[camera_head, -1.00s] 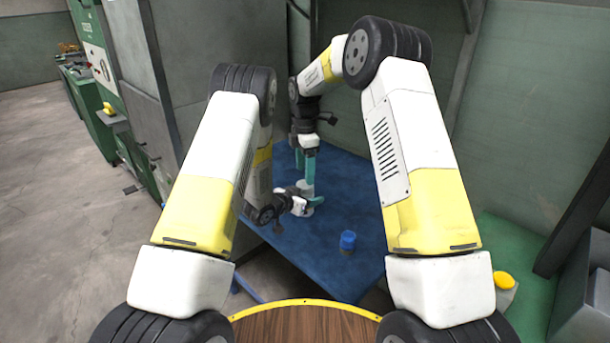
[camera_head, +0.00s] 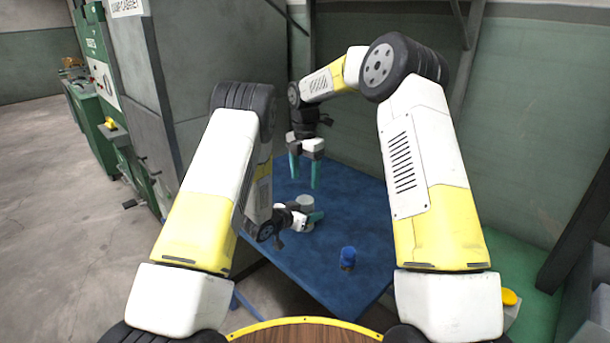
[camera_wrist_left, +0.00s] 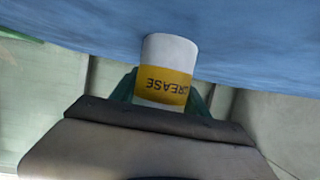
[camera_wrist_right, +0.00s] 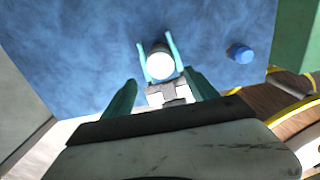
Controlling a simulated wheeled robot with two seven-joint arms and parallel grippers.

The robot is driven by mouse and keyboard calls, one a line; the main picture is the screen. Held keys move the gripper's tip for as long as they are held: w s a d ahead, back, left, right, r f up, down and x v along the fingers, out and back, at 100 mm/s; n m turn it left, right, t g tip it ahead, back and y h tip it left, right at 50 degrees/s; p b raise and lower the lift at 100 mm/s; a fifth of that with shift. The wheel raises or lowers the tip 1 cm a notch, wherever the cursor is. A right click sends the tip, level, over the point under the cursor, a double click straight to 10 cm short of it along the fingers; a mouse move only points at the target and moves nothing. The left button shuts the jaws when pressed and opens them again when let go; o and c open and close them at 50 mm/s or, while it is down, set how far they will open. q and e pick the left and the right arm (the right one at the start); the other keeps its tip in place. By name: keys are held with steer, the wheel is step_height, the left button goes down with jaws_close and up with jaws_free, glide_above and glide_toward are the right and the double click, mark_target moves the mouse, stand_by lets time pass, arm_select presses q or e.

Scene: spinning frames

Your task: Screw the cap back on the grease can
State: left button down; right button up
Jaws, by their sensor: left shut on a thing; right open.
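The grease can (camera_head: 306,202) is pale with a yellow label and stands on the blue table. My left gripper (camera_head: 312,219) is shut around its side; the left wrist view shows the can (camera_wrist_left: 168,62) between the teal fingers, with the label upside down. My right gripper (camera_head: 304,172) is open and empty above the can, fingers pointing down. In the right wrist view the can's top (camera_wrist_right: 160,66) is a pale disc between the left gripper's fingers. I cannot tell whether that disc is the cap. No separate cap shows on the table.
A small blue container (camera_head: 348,257) stands on the blue table (camera_head: 352,205) to the right of the can, nearer to me. A grey cabinet stands at the left and a green wall behind. The table between the can and the right edge is mostly clear.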

mark_target(305, 199)
step_height(305, 199, down, 8)
steer(key=shift+r, duration=0.15)
stand_by(0.3)
jaws_close()
steer(key=m, duration=0.6)
steer(key=shift+m, duration=0.3)
steer(key=shift+o, duration=0.3)
jaws_free()
